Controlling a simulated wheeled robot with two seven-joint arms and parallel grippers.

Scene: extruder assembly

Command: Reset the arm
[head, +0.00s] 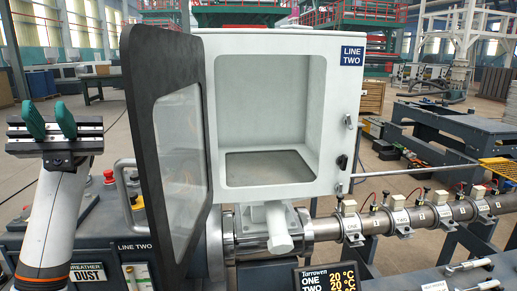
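My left gripper (49,118) is at the left of the head view, raised on my white arm with its green fingers pointing up. The fingers stand apart with an empty gap between them. The gripper is left of the white LINE TWO cabinet (225,110) and apart from it. The cabinet's dark-framed door (143,120) with a clear pane stands swung open on the left side. The cabinet's inside is empty, with a grey panel (270,166) at its floor. My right gripper is not in view.
A steel extruder barrel (400,219) with several clamped bands runs right from below the cabinet. A display (328,279) reading temperatures is at the bottom. A curved grey handle (127,190) and a red button (109,175) are between my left arm and the door.

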